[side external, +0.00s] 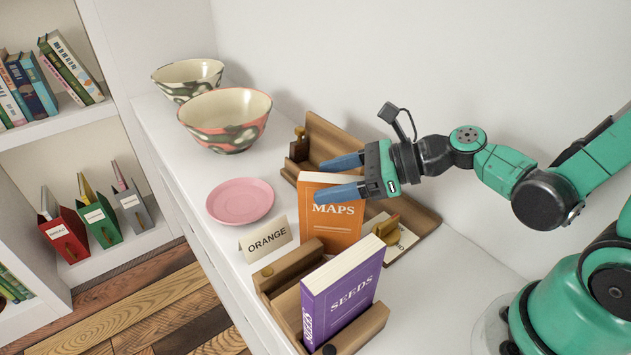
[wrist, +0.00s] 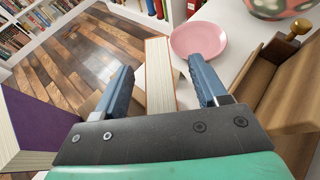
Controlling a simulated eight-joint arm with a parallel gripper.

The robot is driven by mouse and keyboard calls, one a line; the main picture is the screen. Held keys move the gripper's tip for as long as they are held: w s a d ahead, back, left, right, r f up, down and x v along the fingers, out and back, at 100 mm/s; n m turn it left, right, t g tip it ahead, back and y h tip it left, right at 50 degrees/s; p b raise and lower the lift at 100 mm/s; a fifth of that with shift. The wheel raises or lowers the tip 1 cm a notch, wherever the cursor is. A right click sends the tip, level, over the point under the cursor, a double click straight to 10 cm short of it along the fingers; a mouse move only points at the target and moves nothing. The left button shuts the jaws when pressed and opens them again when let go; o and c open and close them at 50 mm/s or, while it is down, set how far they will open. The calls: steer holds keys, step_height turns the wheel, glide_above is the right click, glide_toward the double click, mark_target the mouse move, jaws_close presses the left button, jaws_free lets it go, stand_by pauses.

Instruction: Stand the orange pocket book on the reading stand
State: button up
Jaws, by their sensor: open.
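Wooden stands are on both sides of the book: a rear one (side external: 333,136) and a front one (side external: 283,274). The book's lower edge is partly hidden, so I cannot tell what it rests on.
A purple SEEDS book (side external: 340,292) stands in the front wooden stand, close to the orange book. A pink plate (side external: 240,201) and two bowls (side external: 227,119) stand farther left. Bookshelves line the far left.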

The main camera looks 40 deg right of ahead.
steer(key=shift+w+a+f, duration=0.1)
steer(key=shift+a, duration=0.05)
jaws_close()
stand_by(1.4)
